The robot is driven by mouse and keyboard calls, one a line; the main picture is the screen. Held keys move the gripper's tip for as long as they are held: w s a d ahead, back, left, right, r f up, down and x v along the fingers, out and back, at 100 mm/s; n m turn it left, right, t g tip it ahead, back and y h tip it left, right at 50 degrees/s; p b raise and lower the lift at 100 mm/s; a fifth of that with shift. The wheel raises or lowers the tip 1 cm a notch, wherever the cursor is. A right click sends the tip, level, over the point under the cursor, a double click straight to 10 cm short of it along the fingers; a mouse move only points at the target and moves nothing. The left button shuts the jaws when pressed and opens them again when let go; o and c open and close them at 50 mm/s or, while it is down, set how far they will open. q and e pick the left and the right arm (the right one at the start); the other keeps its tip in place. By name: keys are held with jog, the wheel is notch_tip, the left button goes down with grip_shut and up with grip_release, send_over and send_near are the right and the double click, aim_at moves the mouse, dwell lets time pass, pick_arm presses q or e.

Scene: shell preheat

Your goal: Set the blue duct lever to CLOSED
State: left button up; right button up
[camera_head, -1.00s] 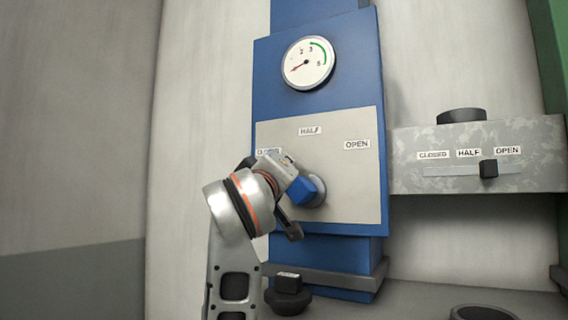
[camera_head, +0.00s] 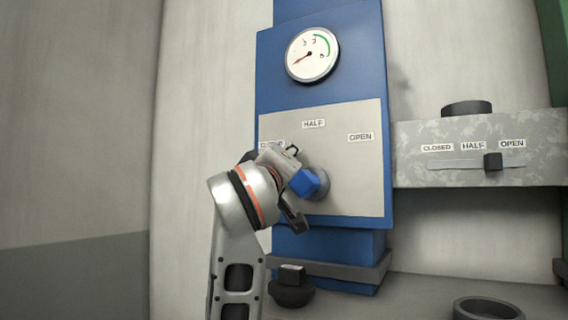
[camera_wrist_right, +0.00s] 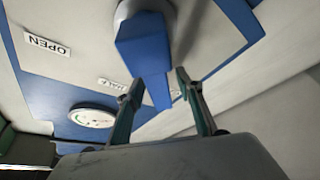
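The blue duct lever (camera_head: 309,183) sits on the grey plate of a blue duct. Its handle points left from the round hub, on the side of the CLOSED label (camera_head: 271,144), which my arm partly covers. My right gripper (camera_head: 296,186) is at the handle, its fingers above and below. In the right wrist view, the lever (camera_wrist_right: 145,50) hangs between the two open fingers of my right gripper (camera_wrist_right: 160,88), with a visible gap on each side. My left gripper is not in view.
The HALF (camera_head: 313,124) and OPEN (camera_head: 361,137) labels are clear. A round gauge (camera_head: 312,55) sits above. At right, a grey box (camera_head: 478,150) has a black slider (camera_head: 492,161) near its OPEN label. A dark knob (camera_head: 291,288) stands below the plate.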

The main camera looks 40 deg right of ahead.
jog(key=v, duration=0.7)
jog(key=shift+s+a, duration=0.2)
jog(key=shift+f, duration=0.1)
